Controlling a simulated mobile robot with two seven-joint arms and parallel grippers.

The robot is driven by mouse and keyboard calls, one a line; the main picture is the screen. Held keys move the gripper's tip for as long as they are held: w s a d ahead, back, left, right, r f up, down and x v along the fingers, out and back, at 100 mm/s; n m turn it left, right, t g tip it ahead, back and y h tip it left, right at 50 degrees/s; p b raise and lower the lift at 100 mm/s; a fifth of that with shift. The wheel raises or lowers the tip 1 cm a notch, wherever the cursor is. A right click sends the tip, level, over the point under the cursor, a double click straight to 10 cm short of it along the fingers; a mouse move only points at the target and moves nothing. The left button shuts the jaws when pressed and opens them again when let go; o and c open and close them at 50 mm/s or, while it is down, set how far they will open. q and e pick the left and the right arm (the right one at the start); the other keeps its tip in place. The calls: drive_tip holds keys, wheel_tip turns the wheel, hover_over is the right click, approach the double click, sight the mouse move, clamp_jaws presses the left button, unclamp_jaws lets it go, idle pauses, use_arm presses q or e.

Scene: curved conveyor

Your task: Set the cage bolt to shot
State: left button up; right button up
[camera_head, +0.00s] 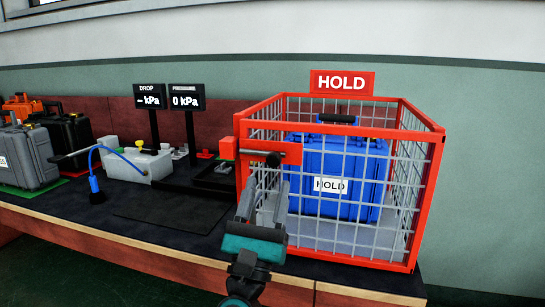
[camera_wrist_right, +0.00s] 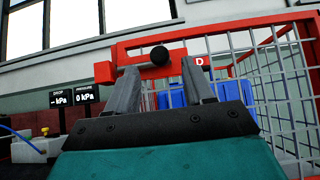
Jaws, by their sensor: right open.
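The red wire cage (camera_head: 433,190) stands at the right end of the bench. Its bolt shows as a black round knob (camera_head: 273,159) on a red bar at the upper left of the front face. The knob also shows in the right wrist view (camera_wrist_right: 159,55), with a red block (camera_wrist_right: 105,72) left of it. I cannot tell whether the bolt is shot or drawn. My right gripper (camera_head: 267,184) is open and empty, its fingers pointing up just below the knob. In the wrist view the knob lies between and slightly above the fingertips (camera_wrist_right: 160,68). My left gripper is not in view.
A blue case (camera_head: 350,165) labelled HOLD sits inside the cage, under a red HOLD sign (camera_head: 342,83). Left of the cage are two displays (camera_head: 186,97), a pale box with a lever (camera_head: 140,161) and a grey case (camera_head: 25,158). A dark mat (camera_head: 170,211) is bare.

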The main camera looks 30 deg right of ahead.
sight(272, 163)
drive_tip(key=x, duration=0.7)
drive_tip(key=shift+p, duration=0.35)
clamp_jaws()
drive_tip(key=shift+w, duration=0.1)
